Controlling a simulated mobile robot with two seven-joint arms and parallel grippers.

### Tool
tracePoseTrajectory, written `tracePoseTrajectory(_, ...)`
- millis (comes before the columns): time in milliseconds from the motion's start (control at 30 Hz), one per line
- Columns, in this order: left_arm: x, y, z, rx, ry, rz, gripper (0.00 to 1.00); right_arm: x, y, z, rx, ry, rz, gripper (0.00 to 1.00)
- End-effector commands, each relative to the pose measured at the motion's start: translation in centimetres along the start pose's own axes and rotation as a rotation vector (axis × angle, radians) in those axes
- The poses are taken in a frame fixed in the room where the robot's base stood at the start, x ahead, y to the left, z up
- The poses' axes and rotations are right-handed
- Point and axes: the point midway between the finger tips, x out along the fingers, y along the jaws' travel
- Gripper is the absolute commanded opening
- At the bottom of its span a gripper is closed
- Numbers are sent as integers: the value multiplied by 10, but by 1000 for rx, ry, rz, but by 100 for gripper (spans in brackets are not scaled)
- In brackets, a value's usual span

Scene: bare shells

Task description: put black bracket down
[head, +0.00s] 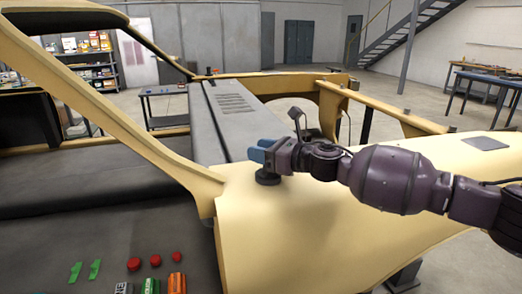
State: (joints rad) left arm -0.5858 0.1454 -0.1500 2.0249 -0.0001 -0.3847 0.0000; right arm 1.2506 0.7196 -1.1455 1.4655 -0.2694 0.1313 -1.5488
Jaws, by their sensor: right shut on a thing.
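My right gripper (262,153), with blue fingers, reaches in from the right over the yellow car body shell (300,225). It is shut on a small dark piece, the black bracket (268,178), which shows just below the fingers. The bracket is close to the shell's surface near the dark middle panel. I cannot tell whether it touches the shell. The fingers and wrist hide part of it. My left gripper is not in view.
A dark surface at lower left holds two green clips (83,270), several red round caps (134,264) and small boxes (150,285). The yellow pillar (110,95) rises at left. A flat grey plate (485,143) lies on the shell at right.

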Motion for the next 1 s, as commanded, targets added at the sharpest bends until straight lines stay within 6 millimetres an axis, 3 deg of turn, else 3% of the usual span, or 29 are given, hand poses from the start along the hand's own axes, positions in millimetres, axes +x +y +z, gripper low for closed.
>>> tracePoseTrajectory(33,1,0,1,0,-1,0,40,0,1,-12,14,10,2,8)
tracePoseTrajectory(133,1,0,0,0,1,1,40,0,2,-14,16,12,3,8)
tracePoseTrajectory(167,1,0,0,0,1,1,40,0,2,-16,17,14,3,43)
tracePoseTrajectory(300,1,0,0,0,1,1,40,0,2,-18,21,16,4,65)
tracePoseTrajectory(600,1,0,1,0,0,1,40,0,3,-17,24,16,5,66)
tracePoseTrajectory(767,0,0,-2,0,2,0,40,0,3,-2,20,15,5,66)
tracePoseTrajectory(1000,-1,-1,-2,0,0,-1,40,-47,0,-2,17,15,0,66)
